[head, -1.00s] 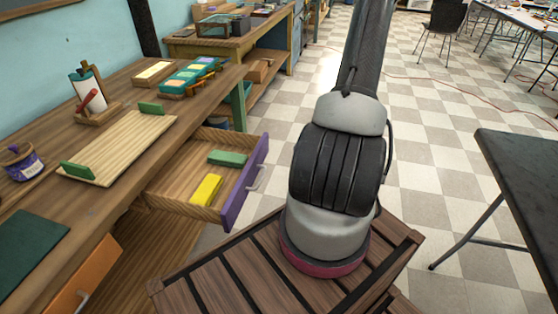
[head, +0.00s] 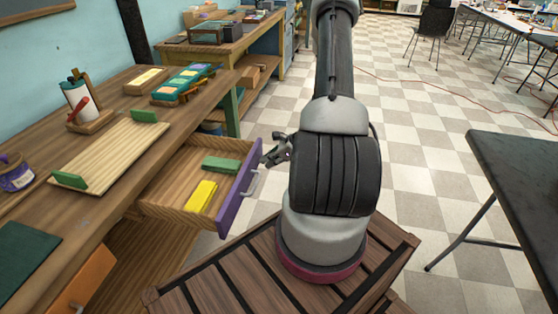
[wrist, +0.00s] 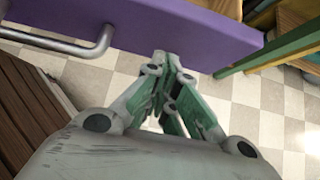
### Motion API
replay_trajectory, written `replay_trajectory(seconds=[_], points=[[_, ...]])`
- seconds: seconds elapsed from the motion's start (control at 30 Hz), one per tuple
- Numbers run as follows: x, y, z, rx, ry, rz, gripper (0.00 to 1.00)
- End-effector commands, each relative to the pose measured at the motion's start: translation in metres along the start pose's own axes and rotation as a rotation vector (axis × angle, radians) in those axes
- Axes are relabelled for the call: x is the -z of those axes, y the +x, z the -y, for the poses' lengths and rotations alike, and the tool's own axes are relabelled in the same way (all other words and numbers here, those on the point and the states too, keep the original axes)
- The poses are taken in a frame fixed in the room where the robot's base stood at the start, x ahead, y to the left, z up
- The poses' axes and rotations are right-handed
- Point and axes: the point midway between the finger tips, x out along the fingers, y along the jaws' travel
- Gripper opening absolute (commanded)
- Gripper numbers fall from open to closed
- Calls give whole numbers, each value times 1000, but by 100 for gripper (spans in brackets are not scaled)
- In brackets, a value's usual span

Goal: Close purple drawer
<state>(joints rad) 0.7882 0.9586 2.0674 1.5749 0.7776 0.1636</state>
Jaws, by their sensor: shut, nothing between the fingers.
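The purple drawer (head: 238,196) stands pulled out from the wooden workbench in the head view. Its purple front has a metal handle (head: 254,184). Inside it lie a green block (head: 221,164) and a yellow block (head: 201,196). My gripper (head: 268,161) is at the far end of the drawer front, on its outer side. In the wrist view my gripper (wrist: 165,58) is shut and empty, its fingertips at the lower edge of the purple front (wrist: 190,30), right of the handle (wrist: 100,45). I cannot tell whether they touch.
The workbench (head: 105,205) carries a wooden tray (head: 112,152) with green ends, and several craft items. An orange drawer (head: 83,283) is at the lower left. A dark table (head: 515,180) stands at the right. Checkered floor (head: 420,150) is open between them.

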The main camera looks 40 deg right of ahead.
Motion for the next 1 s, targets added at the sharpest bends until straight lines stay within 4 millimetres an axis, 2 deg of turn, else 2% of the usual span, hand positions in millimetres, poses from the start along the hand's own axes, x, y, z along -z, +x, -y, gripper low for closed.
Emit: replay_trajectory(seconds=[0.67, 0.87, 1.0], points=[[-12, 12, 0, -1, -2, 1, 0], [-35, 34, -1, -2, -4, 2, 0], [-60, 59, -2, -4, -6, 1, 0]])
